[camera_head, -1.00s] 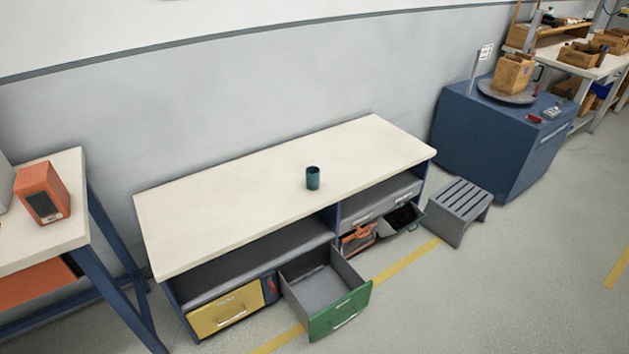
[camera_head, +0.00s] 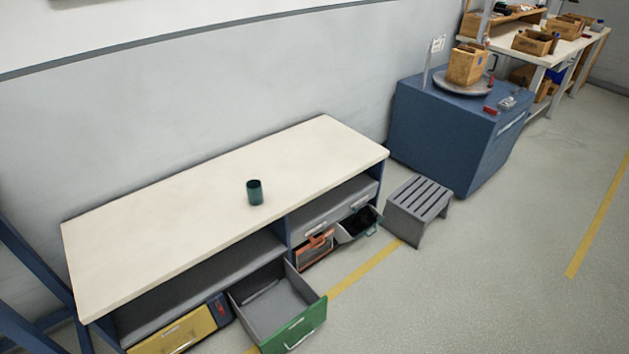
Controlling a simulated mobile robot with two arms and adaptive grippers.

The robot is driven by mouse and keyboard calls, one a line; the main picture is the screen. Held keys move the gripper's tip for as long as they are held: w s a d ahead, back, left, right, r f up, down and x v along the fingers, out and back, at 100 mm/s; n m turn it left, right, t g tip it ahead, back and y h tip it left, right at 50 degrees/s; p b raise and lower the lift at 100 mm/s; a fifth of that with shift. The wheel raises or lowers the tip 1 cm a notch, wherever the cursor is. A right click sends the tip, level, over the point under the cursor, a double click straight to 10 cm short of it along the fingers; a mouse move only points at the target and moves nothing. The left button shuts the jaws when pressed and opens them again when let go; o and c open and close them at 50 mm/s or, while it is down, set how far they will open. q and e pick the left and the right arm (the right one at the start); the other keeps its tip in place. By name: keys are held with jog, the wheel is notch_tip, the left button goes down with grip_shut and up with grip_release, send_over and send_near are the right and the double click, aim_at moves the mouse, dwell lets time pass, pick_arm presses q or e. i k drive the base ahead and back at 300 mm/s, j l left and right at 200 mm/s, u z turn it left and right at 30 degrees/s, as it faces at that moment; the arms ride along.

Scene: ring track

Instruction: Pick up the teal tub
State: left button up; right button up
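The teal tub (camera_head: 255,192) is a small dark teal cylinder. Neither of my grippers is in the head view.
A grey slatted step stool (camera_head: 418,206) and a blue cabinet (camera_head: 440,135) stand right. The floor at lower right is clear.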

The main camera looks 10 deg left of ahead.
aim_at(254, 187)
jog(key=i+l+z, duration=0.5)
jog(key=i+z, duration=0.15)
jog(key=z, duration=0.15)
jog(key=i+z, duration=0.4)
jog(key=i+u, duration=0.45)
jog(key=i+l+u, duration=0.25)
jog(key=i+u, duration=0.2)
jog(key=i, duration=0.05)
